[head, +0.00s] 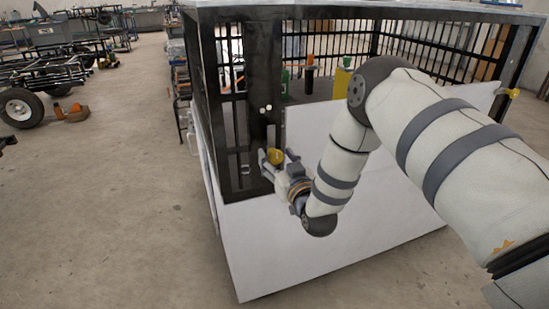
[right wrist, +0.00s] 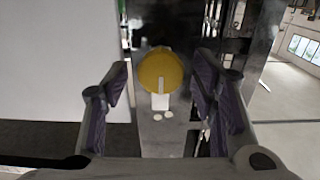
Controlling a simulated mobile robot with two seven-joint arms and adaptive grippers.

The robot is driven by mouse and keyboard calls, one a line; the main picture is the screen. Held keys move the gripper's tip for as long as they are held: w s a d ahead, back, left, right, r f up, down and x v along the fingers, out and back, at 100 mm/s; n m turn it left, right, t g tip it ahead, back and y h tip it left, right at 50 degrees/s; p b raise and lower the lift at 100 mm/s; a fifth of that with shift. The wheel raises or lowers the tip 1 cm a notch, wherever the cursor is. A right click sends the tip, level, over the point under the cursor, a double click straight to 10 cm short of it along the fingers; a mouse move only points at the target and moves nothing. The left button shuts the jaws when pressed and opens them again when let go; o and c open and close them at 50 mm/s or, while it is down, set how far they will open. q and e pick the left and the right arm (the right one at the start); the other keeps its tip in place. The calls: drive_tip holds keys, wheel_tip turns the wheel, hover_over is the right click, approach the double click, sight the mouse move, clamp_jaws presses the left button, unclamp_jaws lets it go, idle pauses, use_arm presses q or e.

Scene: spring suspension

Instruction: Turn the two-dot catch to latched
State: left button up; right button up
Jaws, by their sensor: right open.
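The two-dot catch is a round yellow knob (head: 275,157) on the dark upright of the cage gate. Two white dots (head: 266,109) are on the dark metal above it in the head view. My right gripper (head: 279,161) is open, with one finger on each side of the knob. In the right wrist view, gaps show between the knob and both fingers. My left gripper is not in view.
The cage has white lower panels (head: 330,235) and black bars. Another yellow knob (head: 513,93) is at its right corner. Green and orange items stand behind the bars. A wheeled cart (head: 50,85) stands at left.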

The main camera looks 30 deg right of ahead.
drive_tip(key=shift+w+d, duration=0.1)
drive_tip(key=shift+w, duration=0.55)
clamp_jaws()
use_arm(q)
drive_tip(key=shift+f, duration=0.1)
use_arm(e)
drive_tip(key=shift+m, duration=0.3)
drive_tip(key=m, duration=0.3)
drive_tip(key=shift+d+m+p, duration=0.1)
drive_tip(key=shift+m+p, duration=0.2)
drive_tip(key=m, duration=0.4)
drive_tip(key=shift+s+f+m, duration=0.1)
drive_tip(key=shift+m, duration=0.2)
drive_tip(key=m, duration=0.4)
drive_tip(key=shift+d+f+m, duration=0.1)
drive_tip(key=shift+m, duration=0.2)
use_arm(q)
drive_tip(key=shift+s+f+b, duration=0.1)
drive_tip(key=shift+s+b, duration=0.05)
drive_tip(key=shift+b, duration=0.25)
use_arm(e)
drive_tip(key=shift+m, duration=2.1)
